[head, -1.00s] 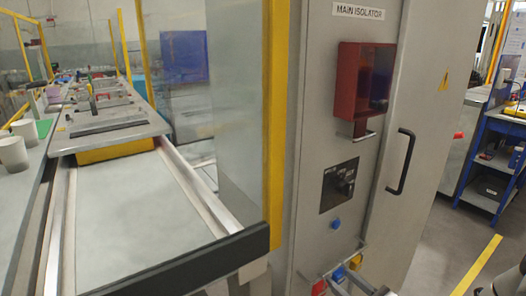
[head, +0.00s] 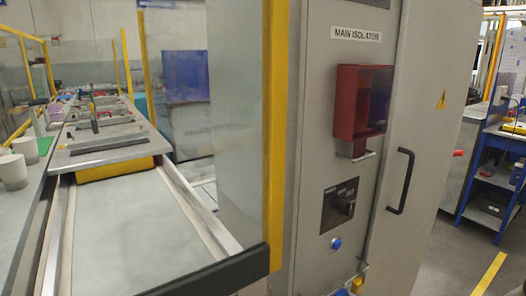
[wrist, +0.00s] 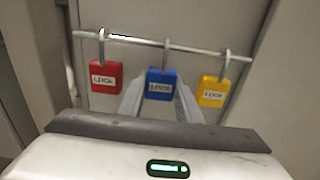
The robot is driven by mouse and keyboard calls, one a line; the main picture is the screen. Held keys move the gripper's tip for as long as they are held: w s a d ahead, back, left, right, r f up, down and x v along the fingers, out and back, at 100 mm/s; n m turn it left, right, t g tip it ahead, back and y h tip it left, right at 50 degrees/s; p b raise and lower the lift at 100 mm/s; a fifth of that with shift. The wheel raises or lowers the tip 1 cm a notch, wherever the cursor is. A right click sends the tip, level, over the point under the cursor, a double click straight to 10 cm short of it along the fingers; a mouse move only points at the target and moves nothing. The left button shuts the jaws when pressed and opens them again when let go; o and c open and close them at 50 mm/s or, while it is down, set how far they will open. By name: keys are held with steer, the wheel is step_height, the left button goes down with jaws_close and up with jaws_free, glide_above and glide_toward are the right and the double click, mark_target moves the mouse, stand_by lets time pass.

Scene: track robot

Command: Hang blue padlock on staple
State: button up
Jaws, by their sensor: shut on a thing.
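The blue padlock (wrist: 161,84), marked LOCK, hangs by its shackle from a metal rail (wrist: 140,41) in the wrist view. A red padlock is to its left and a yellow one to its right. My gripper (wrist: 160,98) is shut on the blue padlock's body, one pale finger on each side. The shackle still loops over the rail. In the head view a small metal bar (head: 362,155) sticks out under the red box; I cannot tell whether it is the staple. The padlocks are mostly cut off at the bottom edge there.
The red padlock (wrist: 102,78) and yellow padlock (wrist: 212,92) hang close on either side. A yellow post (head: 275,130) stands left.

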steer(key=shift+r, duration=0.25)
steer(key=shift+r+p, duration=0.4)
steer(key=shift+p, duration=0.15)
steer(key=shift+r, duration=0.2)
steer(key=p+v, duration=0.1)
steer(key=v, duration=1.2)
stand_by(0.5)
stand_by(0.4)
